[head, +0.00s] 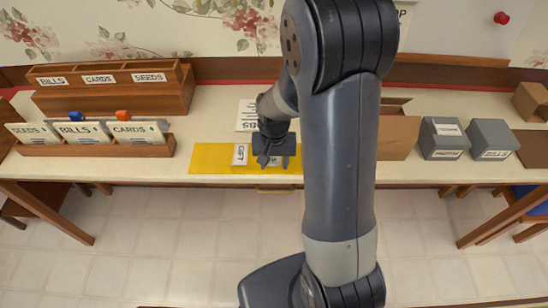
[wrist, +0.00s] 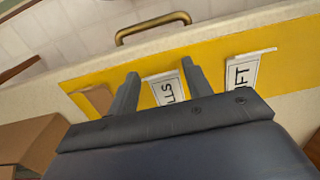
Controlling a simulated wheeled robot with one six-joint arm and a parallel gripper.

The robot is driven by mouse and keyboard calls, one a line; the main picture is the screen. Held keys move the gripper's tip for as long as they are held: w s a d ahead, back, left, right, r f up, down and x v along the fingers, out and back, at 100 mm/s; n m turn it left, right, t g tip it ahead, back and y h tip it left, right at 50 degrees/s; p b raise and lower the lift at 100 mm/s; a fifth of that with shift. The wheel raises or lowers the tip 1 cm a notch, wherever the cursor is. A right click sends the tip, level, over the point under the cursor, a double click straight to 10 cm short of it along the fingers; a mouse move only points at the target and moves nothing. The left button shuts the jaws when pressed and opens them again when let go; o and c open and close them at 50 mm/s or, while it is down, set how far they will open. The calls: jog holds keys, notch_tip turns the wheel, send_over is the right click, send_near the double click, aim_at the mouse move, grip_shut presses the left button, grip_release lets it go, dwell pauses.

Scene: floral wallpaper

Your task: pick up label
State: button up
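My gripper (wrist: 160,70) is open above the yellow mat (wrist: 215,54), fingers pointing down toward it. A white label ending in "LLS" (wrist: 165,88) shows between the fingers in the wrist view, nearer the right finger; its lower part is hidden by my gripper. A second white label ending in "FT" (wrist: 243,72) lies outside the right finger. In the head view this label reads "GIFT" (head: 240,154), left of my gripper (head: 276,164). A plain brown piece (wrist: 97,98) lies on the mat beside the left finger. I cannot tell whether the fingers touch anything.
A wooden rack (head: 112,87) and a card holder with upright cards (head: 92,148) stand at the left. A cardboard box (head: 398,135) and two grey boxes (head: 443,138) (head: 491,140) stand at the right. A brass handle (wrist: 152,27) is on the desk front.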

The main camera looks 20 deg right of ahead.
jog(key=c, duration=0.7)
jog(key=shift+o, duration=0.2)
